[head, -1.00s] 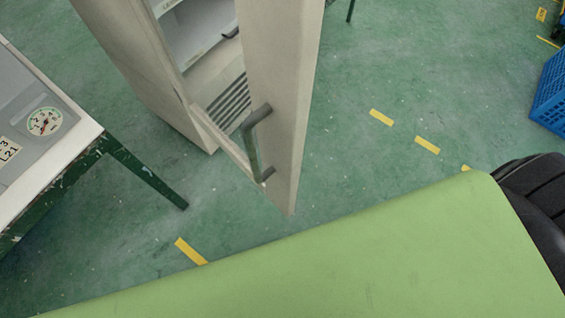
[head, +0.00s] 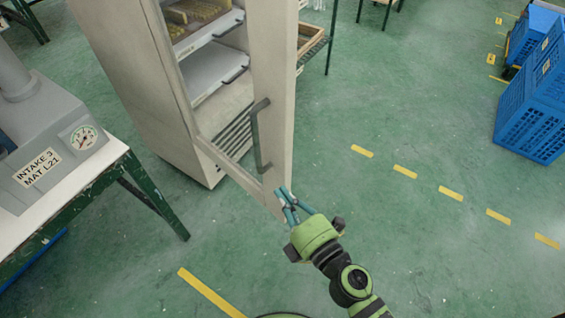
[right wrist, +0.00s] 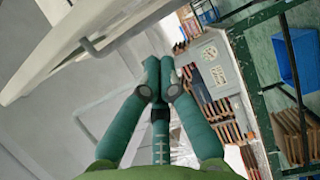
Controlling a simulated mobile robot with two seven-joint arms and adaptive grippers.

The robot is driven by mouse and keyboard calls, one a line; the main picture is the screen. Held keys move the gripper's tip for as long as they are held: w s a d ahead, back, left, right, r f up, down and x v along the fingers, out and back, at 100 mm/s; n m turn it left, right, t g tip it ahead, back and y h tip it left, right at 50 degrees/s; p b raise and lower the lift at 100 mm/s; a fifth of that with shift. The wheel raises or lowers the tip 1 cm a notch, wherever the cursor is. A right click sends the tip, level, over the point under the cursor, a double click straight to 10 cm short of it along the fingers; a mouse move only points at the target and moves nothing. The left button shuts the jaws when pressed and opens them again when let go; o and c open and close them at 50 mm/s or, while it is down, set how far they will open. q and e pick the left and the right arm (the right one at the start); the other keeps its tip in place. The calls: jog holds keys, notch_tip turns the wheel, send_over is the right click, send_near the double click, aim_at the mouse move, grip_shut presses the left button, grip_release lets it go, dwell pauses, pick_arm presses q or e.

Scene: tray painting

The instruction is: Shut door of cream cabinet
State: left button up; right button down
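The cream cabinet (head: 125,75) stands at the upper left of the head view with its door (head: 271,75) swung open toward me. The door has a grey vertical bar handle (head: 257,140) and a window. My right gripper (head: 284,192) has its fingertips at the door's lower free edge, below the handle; I cannot tell whether they touch it. In the right wrist view, the fingers (right wrist: 159,68) meet at their tips with nothing between them. The door (right wrist: 95,45) and its handle (right wrist: 92,48) show at the upper left there. My left gripper is not in view.
Shelves (head: 215,70) with trays show inside the cabinet. A table (head: 85,180) with a grey gauge machine (head: 50,140) stands at the left. Blue crates (head: 532,115) are stacked at the right. The green floor right of the door is open, with yellow dashes.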

aim_at(279, 162)
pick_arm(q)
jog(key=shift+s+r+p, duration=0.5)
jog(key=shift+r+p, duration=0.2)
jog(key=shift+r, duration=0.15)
pick_arm(e)
jog(key=shift+w+a, duration=0.2)
jog(key=shift+w, duration=1.4)
jog(key=shift+w+a, duration=0.15)
jog(key=shift+w, duration=1.4)
jog(key=shift+w+a, duration=0.2)
jog(key=shift+w, duration=1.4)
jog(key=shift+d, duration=0.1)
